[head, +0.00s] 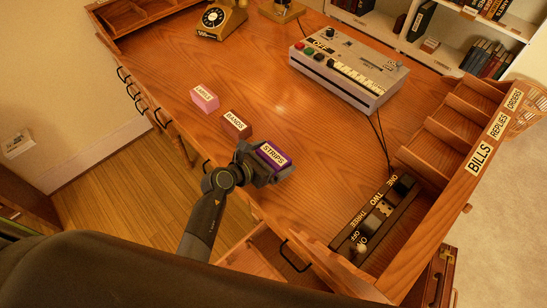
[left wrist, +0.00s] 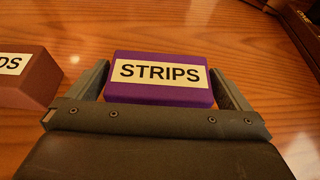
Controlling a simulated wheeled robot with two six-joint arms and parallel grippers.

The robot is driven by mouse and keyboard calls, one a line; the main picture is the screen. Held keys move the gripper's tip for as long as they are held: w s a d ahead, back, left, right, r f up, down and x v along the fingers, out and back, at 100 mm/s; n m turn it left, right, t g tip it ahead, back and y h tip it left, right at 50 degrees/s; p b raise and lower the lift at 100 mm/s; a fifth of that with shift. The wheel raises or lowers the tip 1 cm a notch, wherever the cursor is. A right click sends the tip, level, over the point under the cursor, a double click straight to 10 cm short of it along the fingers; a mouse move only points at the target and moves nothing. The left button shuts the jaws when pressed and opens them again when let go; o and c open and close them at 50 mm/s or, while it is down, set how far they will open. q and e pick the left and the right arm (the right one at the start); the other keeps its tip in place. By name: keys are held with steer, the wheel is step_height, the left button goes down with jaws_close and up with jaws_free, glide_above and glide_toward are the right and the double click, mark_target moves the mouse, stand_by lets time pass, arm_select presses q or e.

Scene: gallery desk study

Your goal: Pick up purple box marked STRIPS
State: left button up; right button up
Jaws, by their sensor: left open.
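The purple box marked STRIPS (head: 274,155) lies on the wooden desk near its front edge. In the left wrist view, the purple box (left wrist: 160,92) sits between the two fingers of my left gripper (left wrist: 165,88). A narrow gap shows at its right side; the left finger is very close to it, and I cannot tell if they touch. In the head view, my left gripper (head: 264,165) reaches over the desk edge around the box and is open. The box's lower front is hidden by the gripper body. My right gripper is not in view.
A brown box marked BANDS (head: 236,125) stands just left of the gripper, with a pink box (head: 204,98) beyond it. A switch panel (head: 376,222) lies to the right. A grey keyed device (head: 348,75) stands farther back. The desk's middle (head: 310,135) is clear.

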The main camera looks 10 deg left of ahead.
arm_select(q)
steer(key=shift+x, duration=1.25)
steer(key=c, duration=0.9)
steer(key=shift+o, duration=0.2)
